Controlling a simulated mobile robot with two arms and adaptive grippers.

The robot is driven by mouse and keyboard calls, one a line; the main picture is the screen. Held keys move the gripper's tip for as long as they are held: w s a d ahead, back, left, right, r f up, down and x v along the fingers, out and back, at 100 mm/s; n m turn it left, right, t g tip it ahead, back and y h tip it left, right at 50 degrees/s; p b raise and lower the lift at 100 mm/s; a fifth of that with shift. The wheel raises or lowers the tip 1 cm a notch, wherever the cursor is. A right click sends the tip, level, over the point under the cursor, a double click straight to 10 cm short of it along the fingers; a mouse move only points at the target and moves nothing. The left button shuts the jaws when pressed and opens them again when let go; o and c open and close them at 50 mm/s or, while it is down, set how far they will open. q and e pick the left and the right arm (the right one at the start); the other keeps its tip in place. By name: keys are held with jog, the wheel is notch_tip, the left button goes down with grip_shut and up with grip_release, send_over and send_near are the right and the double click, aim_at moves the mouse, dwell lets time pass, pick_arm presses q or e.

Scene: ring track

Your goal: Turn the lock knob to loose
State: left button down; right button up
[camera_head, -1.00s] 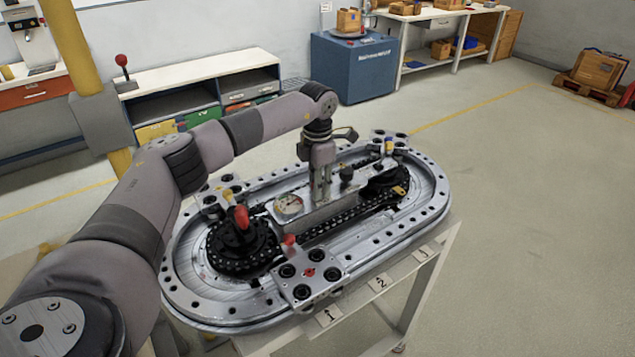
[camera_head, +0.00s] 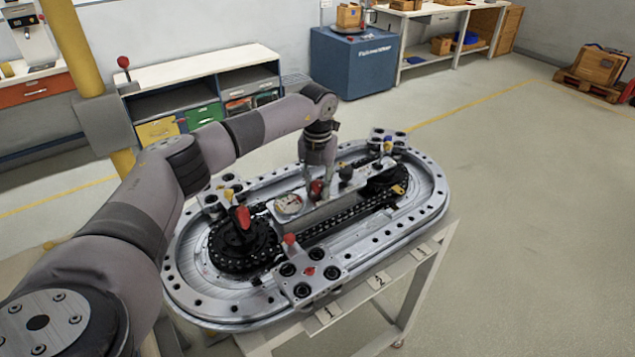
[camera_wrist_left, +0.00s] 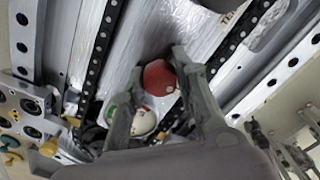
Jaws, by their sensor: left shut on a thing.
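The ring track (camera_head: 345,275) is an oval metal plate with a chain loop on a stand. A red knob (camera_head: 316,188) sits on the raised middle block. My left gripper (camera_head: 318,184) points down over this block with its fingers on either side of the red knob, shut on it. In the left wrist view the red knob (camera_wrist_left: 159,77) shows between the two fingertips (camera_wrist_left: 163,68). The knob's base and any lock marking are hidden. My right gripper is in neither view.
A round gauge (camera_head: 289,204) and a black knob (camera_head: 346,173) flank the gripper on the block. A red-topped handle (camera_head: 243,217) stands over the left sprocket. A carriage (camera_head: 307,279) with black rollers sits at the front edge. Open floor lies to the right.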

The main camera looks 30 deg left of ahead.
aim_at(318, 183)
pick_arm(q)
jog(key=shift+w+r+n, duration=0.15)
jog(key=shift+n, duration=0.25)
jog(key=c, duration=1.2)
grip_release()
jog(key=shift+c, duration=0.2)
jog(key=shift+r, duration=0.15)
notch_tip(318, 183, up, 12)
jog(key=shift+f, duration=0.25)
